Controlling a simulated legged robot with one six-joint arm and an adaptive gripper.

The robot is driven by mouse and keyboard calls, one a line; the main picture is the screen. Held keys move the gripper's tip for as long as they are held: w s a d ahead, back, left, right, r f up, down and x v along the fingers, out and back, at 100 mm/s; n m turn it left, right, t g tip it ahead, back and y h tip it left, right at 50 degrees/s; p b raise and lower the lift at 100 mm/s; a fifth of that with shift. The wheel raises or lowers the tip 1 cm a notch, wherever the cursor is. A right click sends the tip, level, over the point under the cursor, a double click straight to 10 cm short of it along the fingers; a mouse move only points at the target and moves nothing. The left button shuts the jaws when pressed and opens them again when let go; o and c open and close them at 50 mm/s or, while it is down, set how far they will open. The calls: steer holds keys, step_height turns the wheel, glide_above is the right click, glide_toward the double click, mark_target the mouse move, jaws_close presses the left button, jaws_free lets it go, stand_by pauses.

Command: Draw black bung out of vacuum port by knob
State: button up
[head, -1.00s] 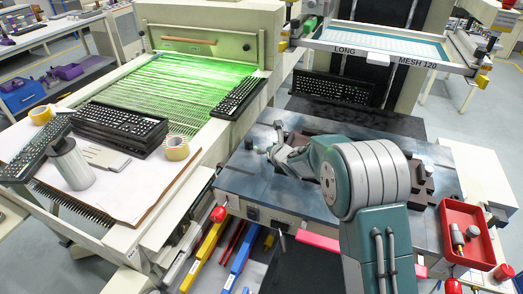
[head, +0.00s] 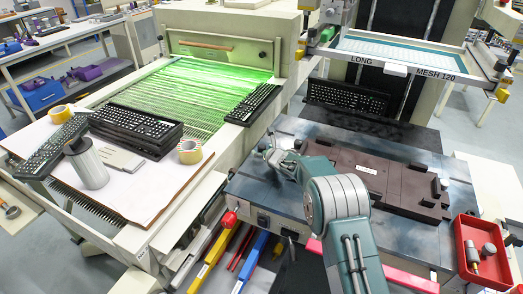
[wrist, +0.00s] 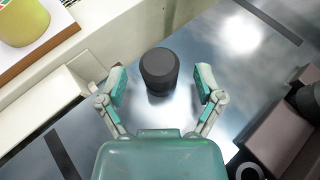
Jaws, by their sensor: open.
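The black bung (wrist: 159,75) shows in the wrist view as a dark round knob with a flat top, standing on the shiny metal table (wrist: 205,50). My gripper (wrist: 161,84) is open, with one teal-padded finger on each side of the bung and a visible gap on both sides. The vacuum port is hidden beneath the bung. In the head view my gripper (head: 272,153) is low over the left edge of the metal table (head: 272,190); the bung is too small there to make out clearly.
A brown fixture block (head: 375,180) lies on the table right of my gripper. A red tray (head: 487,255) with small parts is at the right edge. A framed mesh screen (head: 400,60) hangs behind.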

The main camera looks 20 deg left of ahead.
mark_target(262, 145)
steer(key=shift+w+a+f, duration=0.2)
steer(key=shift+w+a, duration=0.2)
jaws_close()
steer(key=shift+r, duration=0.2)
steer(key=shift+w+a+r, duration=0.1)
steer(key=shift+r, duration=1.25)
steer(key=shift+r, duration=1.9)
